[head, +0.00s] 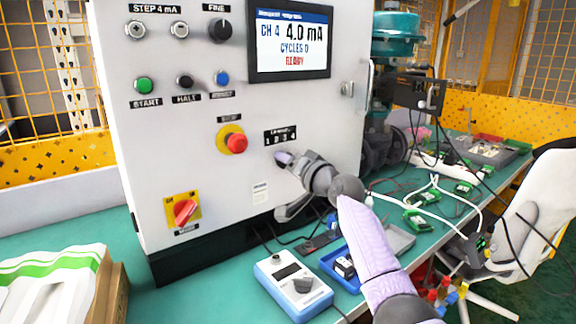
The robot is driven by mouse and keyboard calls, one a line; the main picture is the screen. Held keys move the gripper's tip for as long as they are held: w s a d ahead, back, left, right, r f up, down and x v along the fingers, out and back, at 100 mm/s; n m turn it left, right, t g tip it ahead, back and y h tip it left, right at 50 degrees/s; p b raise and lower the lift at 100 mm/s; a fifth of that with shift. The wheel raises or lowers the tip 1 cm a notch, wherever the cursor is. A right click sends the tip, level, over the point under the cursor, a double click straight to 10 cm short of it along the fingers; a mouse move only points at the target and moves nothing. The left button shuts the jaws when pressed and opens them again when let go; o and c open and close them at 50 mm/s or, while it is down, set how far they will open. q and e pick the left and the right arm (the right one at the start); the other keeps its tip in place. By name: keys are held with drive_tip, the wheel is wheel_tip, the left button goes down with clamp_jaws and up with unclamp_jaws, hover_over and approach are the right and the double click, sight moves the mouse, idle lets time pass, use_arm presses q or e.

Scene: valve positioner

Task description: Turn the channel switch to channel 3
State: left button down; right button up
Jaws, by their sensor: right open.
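The channel switch's label (281,136), with small numbers, is on the right part of the white cabinet front (190,120). The switch itself lies just below the label and is largely hidden by my right gripper, so its pointer cannot be read. The cabinet's screen (290,45) reads CH 4, 4.0 mA and CYCLES 0, with a red word below. My right gripper (283,186) is open at the cabinet front, one finger up by the switch and the other lower down. I cannot tell whether it touches the switch. My left gripper is out of view.
A red emergency button (236,143) is left of the switch, and a red rotary handle (185,211) is at lower left. A handheld meter (293,287) and a blue tray (342,268) lie on the green bench below. Cables and circuit boards fill the right side.

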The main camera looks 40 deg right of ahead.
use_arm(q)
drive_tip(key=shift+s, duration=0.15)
use_arm(e)
drive_tip(key=shift+c, duration=1)
clamp_jaws()
